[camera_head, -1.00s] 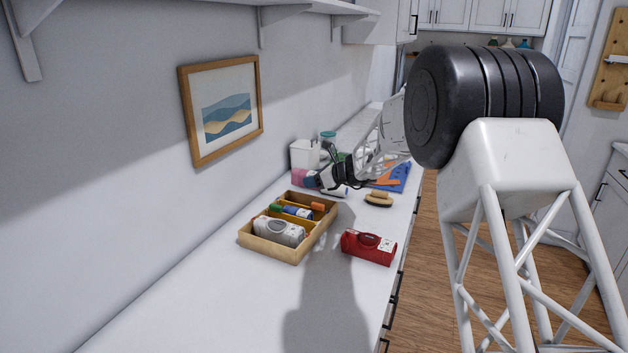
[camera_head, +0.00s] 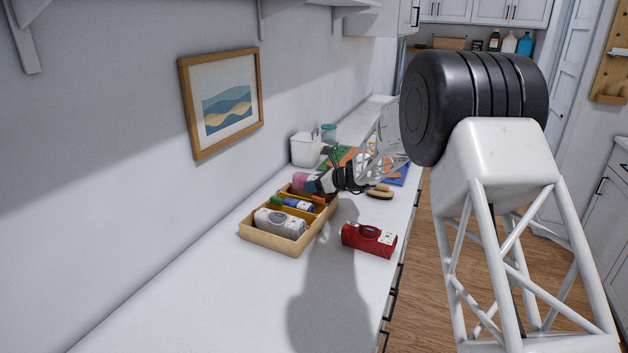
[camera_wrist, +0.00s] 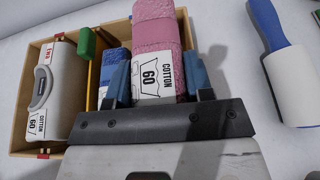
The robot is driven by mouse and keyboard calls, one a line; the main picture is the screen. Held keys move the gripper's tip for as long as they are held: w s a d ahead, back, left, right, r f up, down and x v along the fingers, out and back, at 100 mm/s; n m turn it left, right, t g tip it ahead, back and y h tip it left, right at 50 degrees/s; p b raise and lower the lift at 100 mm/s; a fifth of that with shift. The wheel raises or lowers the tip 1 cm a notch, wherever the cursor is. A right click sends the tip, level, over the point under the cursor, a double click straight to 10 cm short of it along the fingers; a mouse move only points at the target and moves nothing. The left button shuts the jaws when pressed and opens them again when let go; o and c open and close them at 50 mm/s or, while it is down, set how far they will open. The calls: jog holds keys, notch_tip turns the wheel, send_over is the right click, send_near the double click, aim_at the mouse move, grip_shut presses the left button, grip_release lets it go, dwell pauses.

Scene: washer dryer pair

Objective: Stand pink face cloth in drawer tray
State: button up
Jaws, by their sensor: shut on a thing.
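The pink face cloth (camera_head: 300,182) is a roll with a white "COTTON 60" label; it fills the middle of the wrist view (camera_wrist: 154,45). My gripper (camera_head: 313,185) is shut on it, with blue finger pads on either side in the wrist view (camera_wrist: 157,82). The wooden drawer tray (camera_head: 268,243) lies on the counter. The cloth is at the tray's far end compartment; whether it touches the floor there is hidden. A grey rolled cloth (camera_head: 281,223) lies in the near compartment.
A brush (camera_head: 380,191) and a lint roller (camera_wrist: 296,85) lie on the right. A white bin (camera_head: 305,150) stands behind, near the wall. The near counter is clear.

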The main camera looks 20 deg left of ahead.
aim_at(314, 177)
jog(key=shift+s+f, duration=0.1)
jog(key=shift+f, duration=1.3)
jog(key=shift+d+f, duration=0.1)
jog(key=shift+f, duration=0.05)
jog(key=o, duration=1)
jog(key=shift+f, duration=0.2)
jog(key=shift+c, duration=0.2)
jog(key=shift+r, duration=4.25)
